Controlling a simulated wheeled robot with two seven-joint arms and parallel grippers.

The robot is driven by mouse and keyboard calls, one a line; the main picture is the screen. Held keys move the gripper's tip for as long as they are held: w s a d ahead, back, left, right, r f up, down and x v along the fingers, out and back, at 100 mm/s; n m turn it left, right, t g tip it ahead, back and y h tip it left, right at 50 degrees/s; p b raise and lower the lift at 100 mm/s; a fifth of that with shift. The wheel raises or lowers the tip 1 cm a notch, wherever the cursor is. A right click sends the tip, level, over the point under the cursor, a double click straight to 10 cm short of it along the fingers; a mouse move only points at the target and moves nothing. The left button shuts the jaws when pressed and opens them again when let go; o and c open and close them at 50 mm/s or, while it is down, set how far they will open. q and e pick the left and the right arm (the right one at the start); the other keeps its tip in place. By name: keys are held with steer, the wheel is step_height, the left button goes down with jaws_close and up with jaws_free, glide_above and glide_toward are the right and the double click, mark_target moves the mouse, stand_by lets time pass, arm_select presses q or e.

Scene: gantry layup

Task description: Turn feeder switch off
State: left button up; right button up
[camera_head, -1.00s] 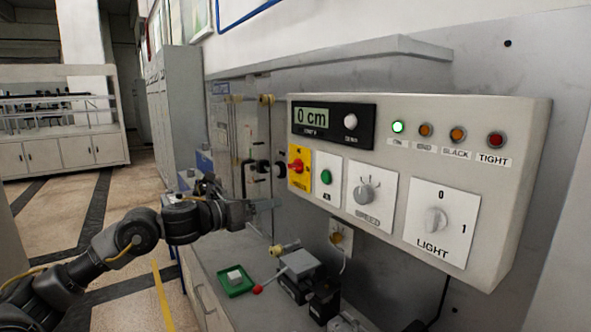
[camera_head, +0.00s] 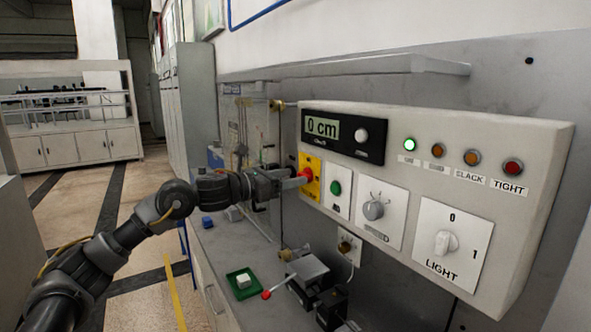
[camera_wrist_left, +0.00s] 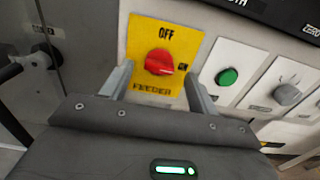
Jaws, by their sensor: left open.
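The feeder switch is a red rotary knob (camera_wrist_left: 159,62) on a yellow plate (camera_wrist_left: 143,32) marked OFF at the top, ON at the right and FEEDER below. The knob's pointer mark faces right, towards ON. In the head view the red knob (camera_head: 306,174) is at the control box's left end. My left gripper (camera_wrist_left: 158,84) is open, its two fingers either side of the lower part of the yellow plate, with the knob between and just beyond them. I cannot tell whether they touch it. In the head view my left gripper (camera_head: 297,180) reaches the plate from the left. My right gripper is not in view.
The control box (camera_head: 540,190) also carries a green button (camera_head: 335,188), a speed knob (camera_head: 373,209) and a light switch (camera_head: 445,243). The first indicator lamp (camera_head: 410,144) glows green. A green tray (camera_head: 232,284) and a small device (camera_head: 305,266) stand on the bench below.

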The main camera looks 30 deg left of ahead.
arm_select(q)
steer(key=shift+x, duration=1.05)
steer(key=c, duration=1)
